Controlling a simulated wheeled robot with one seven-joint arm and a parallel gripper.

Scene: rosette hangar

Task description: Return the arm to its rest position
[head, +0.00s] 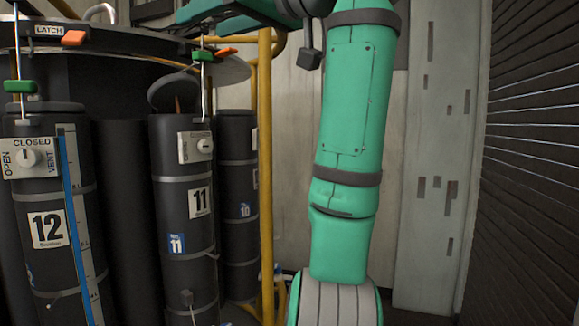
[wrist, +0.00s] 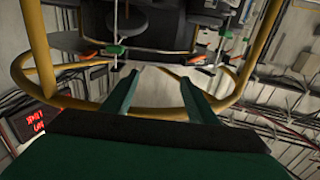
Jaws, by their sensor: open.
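My green arm (head: 352,110) stands upright in the middle right of the head view, with its upper end leaving the top of the picture. The fingertips of my gripper are out of the head view. In the wrist view my gripper (wrist: 157,85) shows two green fingers spread apart with nothing between them. Beyond the fingers is the dark rosette structure with its yellow rails.
Dark cylinders numbered 12 (head: 48,228) and 11 (head: 200,202) stand at the left. The lid (head: 173,92) of 11 is tilted up. A yellow post (head: 265,170) stands between them and my arm. A dark slatted wall (head: 535,170) is at the right.

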